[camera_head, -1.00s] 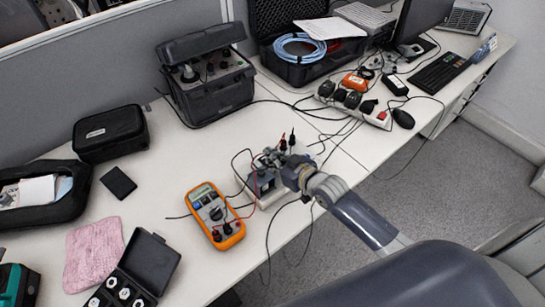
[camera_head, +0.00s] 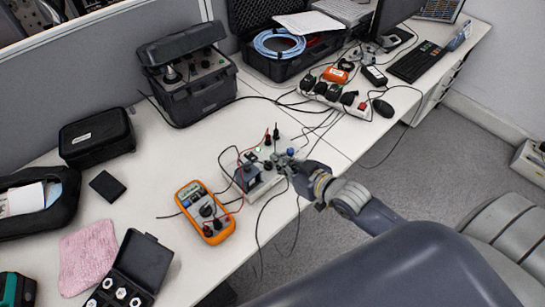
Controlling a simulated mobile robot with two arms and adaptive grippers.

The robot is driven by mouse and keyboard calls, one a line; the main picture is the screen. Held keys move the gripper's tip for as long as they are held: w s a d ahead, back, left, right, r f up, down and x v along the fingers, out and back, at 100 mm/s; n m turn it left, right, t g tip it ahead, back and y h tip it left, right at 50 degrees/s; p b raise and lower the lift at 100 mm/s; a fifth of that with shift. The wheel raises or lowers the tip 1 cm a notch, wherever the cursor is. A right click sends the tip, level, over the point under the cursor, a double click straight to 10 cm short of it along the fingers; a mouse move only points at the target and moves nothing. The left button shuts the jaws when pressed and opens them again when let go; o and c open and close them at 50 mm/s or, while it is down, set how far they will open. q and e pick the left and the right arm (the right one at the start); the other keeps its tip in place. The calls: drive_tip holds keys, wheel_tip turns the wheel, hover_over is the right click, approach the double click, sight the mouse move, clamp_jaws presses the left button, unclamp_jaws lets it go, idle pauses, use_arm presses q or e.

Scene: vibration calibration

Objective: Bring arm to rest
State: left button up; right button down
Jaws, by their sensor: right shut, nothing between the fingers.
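My right gripper (camera_head: 284,161) comes in from the lower right and is shut with nothing in it. It is just right of a small white-based device (camera_head: 254,187) with dark parts and red and black leads on top; I cannot tell whether they touch. An orange multimeter (camera_head: 206,213) lies left of the device, with leads running to it. My left gripper is not in view.
A dark calibrator case (camera_head: 190,90) and an open black case with blue cable (camera_head: 280,43) stand at the back. A power strip (camera_head: 333,94) is to the right. A black socket case (camera_head: 143,263) and pink cloth (camera_head: 87,257) lie front left. Loose cables cross the table (camera_head: 170,170).

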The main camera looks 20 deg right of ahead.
drive_tip(key=shift+s+d, duration=0.1)
drive_tip(key=shift+s, duration=0.15)
idle(0.3)
